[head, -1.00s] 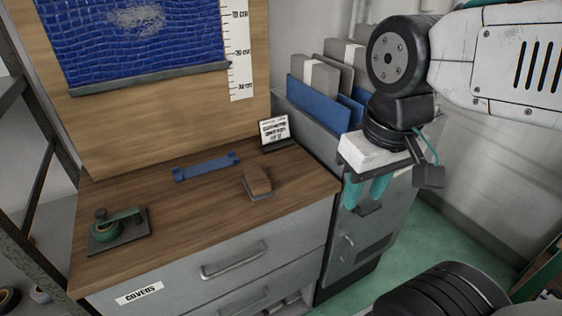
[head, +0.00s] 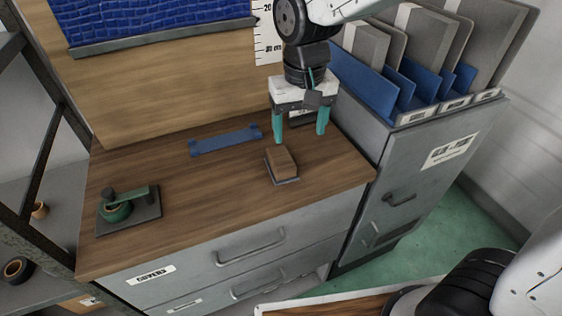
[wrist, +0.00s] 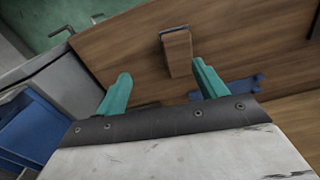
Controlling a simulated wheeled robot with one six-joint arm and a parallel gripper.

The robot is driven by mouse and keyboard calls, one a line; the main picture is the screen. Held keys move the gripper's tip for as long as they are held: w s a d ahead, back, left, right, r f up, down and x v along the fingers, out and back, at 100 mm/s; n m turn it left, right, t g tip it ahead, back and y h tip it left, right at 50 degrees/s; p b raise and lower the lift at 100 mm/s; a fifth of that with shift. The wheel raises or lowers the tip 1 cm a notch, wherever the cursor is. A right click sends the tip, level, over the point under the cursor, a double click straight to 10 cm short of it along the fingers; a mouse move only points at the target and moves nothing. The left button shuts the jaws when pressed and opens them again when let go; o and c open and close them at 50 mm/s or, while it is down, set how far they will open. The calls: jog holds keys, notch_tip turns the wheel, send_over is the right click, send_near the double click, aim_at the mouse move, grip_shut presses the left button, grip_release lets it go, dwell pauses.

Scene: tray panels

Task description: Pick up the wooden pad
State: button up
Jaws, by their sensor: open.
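The wooden pad (head: 282,161) is a small brown block on a thin grey base, lying on the wooden counter near its right side. It also shows in the wrist view (wrist: 178,52), beyond and between the fingertips. My gripper (head: 301,138) is open and empty, with two teal fingers pointing down. In the head view it hangs above and slightly behind the pad, apart from it. The wrist view shows the gripper (wrist: 160,82) with its fingers spread and nothing between them.
A blue strip (head: 225,140) lies left of the pad. A green tape dispenser (head: 125,210) stands at the counter's left. A grey cabinet (head: 420,165) with upright panels stands right of the counter. A small sign behind my gripper is mostly hidden. The counter's middle is clear.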

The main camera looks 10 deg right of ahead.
aim_at(281, 157)
jog(key=a+f, duration=0.1)
jog(key=w+a+f, duration=0.1)
jog(key=a, duration=0.1)
jog(key=shift+w+a+f, duration=0.15)
jog(key=shift+a+f, duration=0.15)
jog(key=shift+f, duration=0.1)
jog(key=f, duration=0.7)
jog(key=shift+w+f, duration=0.15)
jog(key=shift+w, duration=0.1)
jog(key=c, duration=1.1)
